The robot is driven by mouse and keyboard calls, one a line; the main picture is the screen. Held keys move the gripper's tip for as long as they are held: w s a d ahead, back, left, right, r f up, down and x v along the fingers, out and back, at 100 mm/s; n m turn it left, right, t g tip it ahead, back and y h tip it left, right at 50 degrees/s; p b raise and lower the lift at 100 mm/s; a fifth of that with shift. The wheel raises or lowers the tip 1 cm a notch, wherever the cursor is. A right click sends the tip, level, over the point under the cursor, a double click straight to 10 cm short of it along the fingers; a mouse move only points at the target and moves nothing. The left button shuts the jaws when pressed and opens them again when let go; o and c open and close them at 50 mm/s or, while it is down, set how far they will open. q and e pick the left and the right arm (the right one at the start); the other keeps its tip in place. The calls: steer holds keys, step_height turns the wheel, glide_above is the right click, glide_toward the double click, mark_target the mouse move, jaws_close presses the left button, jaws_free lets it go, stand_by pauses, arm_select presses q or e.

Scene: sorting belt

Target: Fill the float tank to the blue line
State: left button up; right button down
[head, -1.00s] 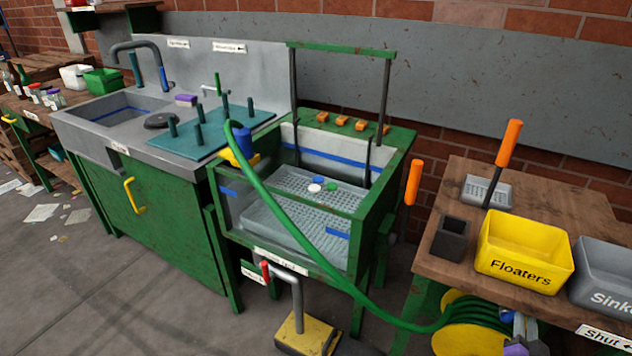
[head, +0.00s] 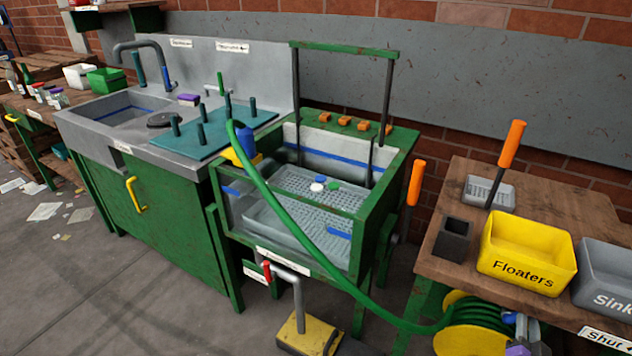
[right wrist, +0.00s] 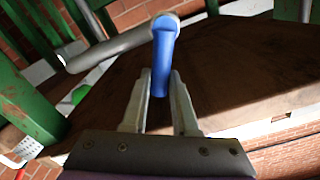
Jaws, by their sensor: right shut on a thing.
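The float tank (head: 352,267) is a glass-sided box in a green frame. A blue line (head: 328,161) runs along its inner back wall, and blue marks show on its front and left sides. White, blue and green discs sit over a perforated grey tray (head: 285,227) inside. I cannot make out a water level. A green hose (head: 290,225) reaches a blue nozzle (head: 243,138) at the tank's left rim. My right gripper (right wrist: 160,88) is shut on a blue handle (right wrist: 163,55) with a grey end. My left gripper is not in view.
The hose comes from a yellow reel (head: 450,340) under the wooden bench (head: 590,205). A yellow Floaters bin (head: 525,255) and a grey bin (head: 605,275) stand on the bench. A sink counter (head: 130,150) adjoins the tank at left. A yellow pedal (head: 308,335) is on the floor.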

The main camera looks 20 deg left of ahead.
stand_by(0.4)
steer(key=shift+w+a+r+n+b, duration=0.1)
steer(key=shift+a+n+b, duration=0.25)
steer(key=shift+n, duration=0.4)
steer(key=shift+w+a+r+n+b, duration=0.1)
steer(key=shift+a+n+b, duration=0.25)
steer(key=shift+n, duration=0.4)
steer(key=a+n+b, duration=0.1)
steer(key=n, duration=0.1)
steer(key=shift+w+a+n+b, duration=0.1)
steer(key=shift+n+b, duration=0.25)
steer(key=shift+n, duration=0.05)
